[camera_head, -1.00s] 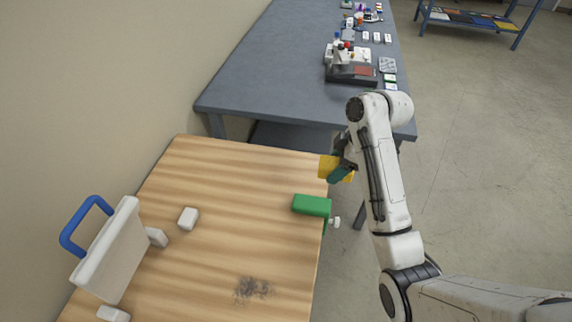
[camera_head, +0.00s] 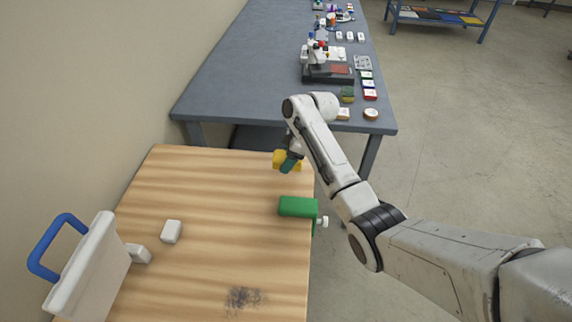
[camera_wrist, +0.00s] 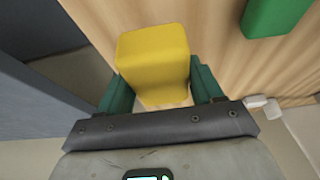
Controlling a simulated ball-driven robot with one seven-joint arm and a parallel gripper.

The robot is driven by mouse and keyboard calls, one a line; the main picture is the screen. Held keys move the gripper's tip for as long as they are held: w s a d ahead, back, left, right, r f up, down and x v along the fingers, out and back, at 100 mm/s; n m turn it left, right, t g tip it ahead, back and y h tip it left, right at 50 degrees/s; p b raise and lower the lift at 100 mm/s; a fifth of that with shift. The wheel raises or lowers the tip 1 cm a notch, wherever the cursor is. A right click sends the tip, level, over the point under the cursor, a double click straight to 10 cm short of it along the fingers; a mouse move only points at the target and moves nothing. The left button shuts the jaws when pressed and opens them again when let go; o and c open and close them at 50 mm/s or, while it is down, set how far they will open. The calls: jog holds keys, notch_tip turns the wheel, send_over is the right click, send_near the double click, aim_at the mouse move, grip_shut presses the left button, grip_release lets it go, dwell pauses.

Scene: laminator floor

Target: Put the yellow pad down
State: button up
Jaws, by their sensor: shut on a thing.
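The yellow pad (camera_head: 281,158) is a small block near the far right corner of the wooden table (camera_head: 215,190). My gripper (camera_head: 290,164) is shut on it. In the wrist view the yellow pad (camera_wrist: 153,62) sits between the two green fingers of my gripper (camera_wrist: 160,92), with the wooden top beyond it. I cannot tell whether the pad touches the table or hangs just above it.
A green clamp block (camera_head: 298,206) sits on the table's right edge, close to the pad. A white block (camera_head: 171,231) and a white panel with a blue handle (camera_head: 55,245) stand at left. A dark smudge (camera_head: 243,298) marks the near part. A grey workbench (camera_head: 235,75) stands behind.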

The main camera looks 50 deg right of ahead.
jog(key=shift+w+f, duration=0.3)
jog(key=shift+f, duration=0.05)
jog(key=shift+w+f, duration=0.1)
jog(key=shift+f, duration=1.55)
